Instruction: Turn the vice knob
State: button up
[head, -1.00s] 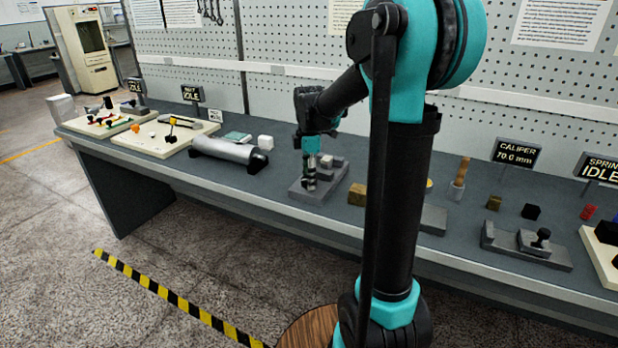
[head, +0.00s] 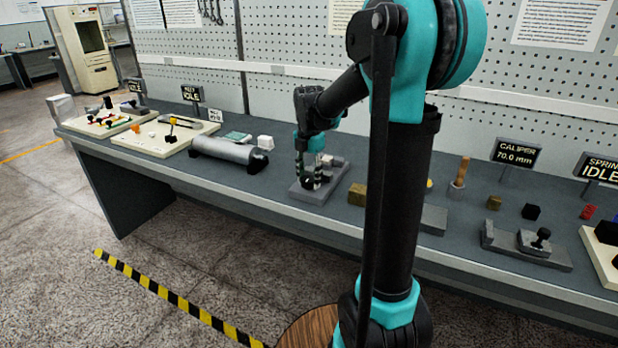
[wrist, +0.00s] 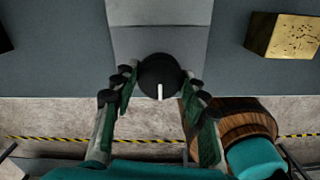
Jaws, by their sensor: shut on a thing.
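The vice (head: 325,192) is a grey block with a flat base on the bench. Its round black knob (wrist: 160,73) has a white pointer line, which points toward the bottom of the wrist view. My gripper (wrist: 161,80) reaches down over the vice, with one finger on each side of the knob, shut on it. In the head view, my gripper (head: 309,182) hides part of the knob and the vice's front.
A brass block (head: 357,194) stands just right of the vice, and it also shows in the wrist view (wrist: 284,36). A grey cylinder (head: 226,150) lies to the left. The bench's front edge is close to the vice.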

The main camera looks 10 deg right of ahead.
aim_at(309, 178)
dwell(0.5)
jog(key=o, duration=1.2)
jog(key=shift+c, duration=0.2)
notch_tip(309, 178, up, 12)
